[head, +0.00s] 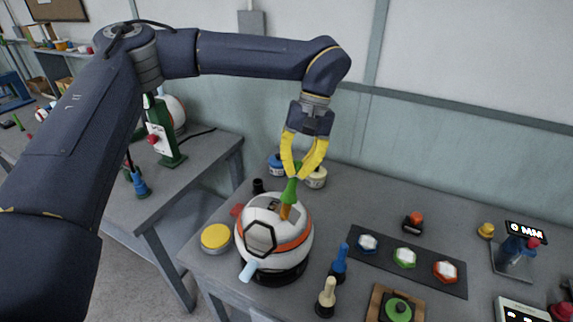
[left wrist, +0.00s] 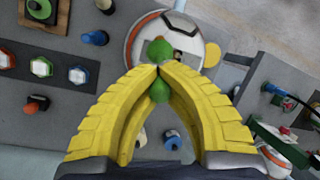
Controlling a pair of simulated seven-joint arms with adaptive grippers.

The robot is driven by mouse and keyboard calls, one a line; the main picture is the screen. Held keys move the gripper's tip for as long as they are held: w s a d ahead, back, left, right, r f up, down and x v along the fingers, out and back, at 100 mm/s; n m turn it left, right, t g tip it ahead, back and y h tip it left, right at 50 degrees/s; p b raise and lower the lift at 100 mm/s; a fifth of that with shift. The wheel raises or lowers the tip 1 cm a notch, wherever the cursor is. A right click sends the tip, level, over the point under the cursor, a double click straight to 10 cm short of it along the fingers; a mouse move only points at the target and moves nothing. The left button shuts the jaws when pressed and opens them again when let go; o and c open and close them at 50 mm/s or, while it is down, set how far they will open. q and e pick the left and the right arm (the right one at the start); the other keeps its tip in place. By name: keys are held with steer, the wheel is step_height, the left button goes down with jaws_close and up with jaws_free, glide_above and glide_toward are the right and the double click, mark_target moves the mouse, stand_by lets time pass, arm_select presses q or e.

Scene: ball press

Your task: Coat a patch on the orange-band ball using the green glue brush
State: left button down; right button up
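The orange-band ball (head: 293,247) is white with grey panels and an orange band, and sits on a black round base at the front of the table. It also shows in the left wrist view (left wrist: 143,40), partly hidden behind the brush. My left gripper (head: 296,174) is above the ball with its yellow fingers shut on the green glue brush (head: 290,190). The brush points down, and its orange-brown tip (head: 285,212) is at the ball's upper right, seemingly touching. In the left wrist view the fingertips (left wrist: 158,70) meet around the green handle (left wrist: 159,90). My right gripper is not in view.
A yellow-lidded tin (head: 215,237) stands left of the ball. Blue (head: 339,265) and cream (head: 326,298) handled tools stand to its right. A dark tray (head: 372,263) holds coloured hexagonal pieces. Blue (head: 275,163) and cream (head: 316,178) pots stand behind the ball.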

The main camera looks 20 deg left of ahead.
arm_select(q)
steer(key=shift+d+f, duration=0.2)
steer(key=shift+d, duration=0.25)
steer(key=shift+s+f, duration=0.1)
steer(key=shift+s, duration=0.3)
steer(key=shift+a, duration=3.2)
steer(key=shift+d+f, duration=0.1)
steer(key=shift+d, duration=3.05)
step_height(320, 180, up, 10)
